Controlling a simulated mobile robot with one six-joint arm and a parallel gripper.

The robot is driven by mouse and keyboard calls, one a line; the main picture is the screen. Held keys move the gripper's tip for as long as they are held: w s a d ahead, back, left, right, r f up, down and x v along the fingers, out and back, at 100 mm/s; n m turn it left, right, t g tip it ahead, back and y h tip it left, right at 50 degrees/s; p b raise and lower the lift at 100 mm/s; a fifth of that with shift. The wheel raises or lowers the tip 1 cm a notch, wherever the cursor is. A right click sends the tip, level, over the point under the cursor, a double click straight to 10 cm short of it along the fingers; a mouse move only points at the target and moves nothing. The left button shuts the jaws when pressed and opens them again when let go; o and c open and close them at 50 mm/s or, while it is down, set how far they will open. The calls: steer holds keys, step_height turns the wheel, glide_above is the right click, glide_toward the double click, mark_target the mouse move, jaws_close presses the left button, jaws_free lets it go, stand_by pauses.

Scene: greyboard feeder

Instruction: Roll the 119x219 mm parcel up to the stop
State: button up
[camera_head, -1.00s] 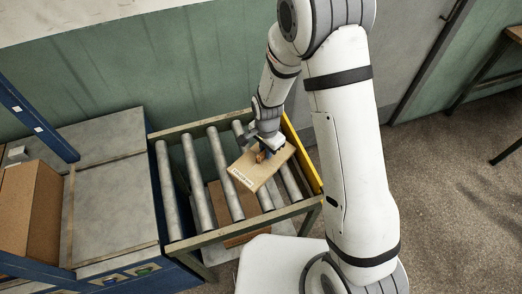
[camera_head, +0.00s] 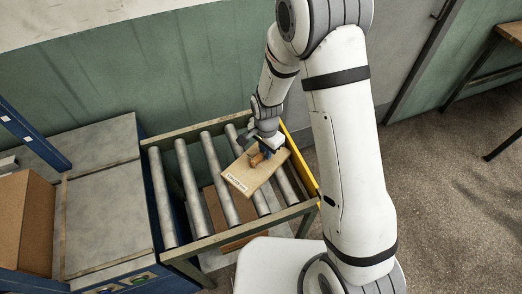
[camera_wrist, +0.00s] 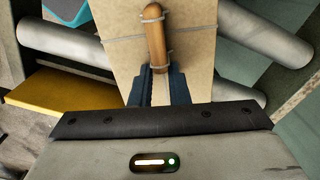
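The parcel (camera_head: 246,181) is a flat tan slab with a printed label, lying askew on the rollers near their right end. A brown wooden handle (camera_head: 256,159) stands on its top; the wrist view shows the handle (camera_wrist: 155,35) and string across the parcel (camera_wrist: 195,45). My gripper (camera_head: 264,151) is over the parcel. Its blue fingers (camera_wrist: 160,72) close in on both sides of the handle's near end. The yellow stop (camera_head: 302,162) runs along the right end of the rollers. The parcel's right corner is close to it; I cannot tell whether they touch.
Bare rollers (camera_head: 192,185) lie left of the parcel in a green-grey frame (camera_head: 190,249). A brown box (camera_head: 216,208) shows below the rollers. A grey-topped bench (camera_head: 105,205) with a large carton (camera_head: 25,222) stands at left. Open floor (camera_head: 450,220) lies at right.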

steer(key=shift+o, duration=0.6)
steer(key=shift+w+d, duration=0.1)
steer(key=shift+d, duration=0.1)
steer(key=o, duration=0.3)
steer(key=shift+a, duration=0.2)
steer(key=shift+o, duration=0.2)
step_height(320, 180, up, 8)
steer(key=b, duration=0.1)
steer(key=shift+d+f, duration=0.1)
